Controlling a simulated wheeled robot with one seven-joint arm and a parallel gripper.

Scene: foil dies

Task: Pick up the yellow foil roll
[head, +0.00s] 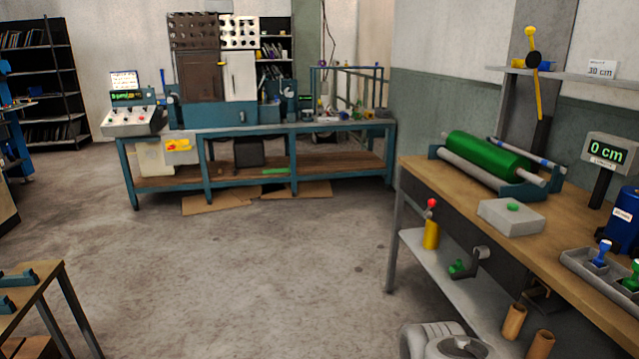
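I see no roll that is clearly a yellow foil roll. A large green roll (487,155) lies in a grey and teal cradle on the right bench. A yellow cylinder (431,235) with a red knob stands at the front of that bench; I cannot tell that it is a foil roll. A small yellow item (178,145) is at the front of the far blue bench, too small to make out. My gripper is not in view.
The right wooden bench (440,172) carries a grey box (510,217), a "0 cm" display (608,150) and a stamp tray. A low table (40,290) with teal holders is at the lower left. A pale rounded part is at the bottom edge. The middle floor is clear.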

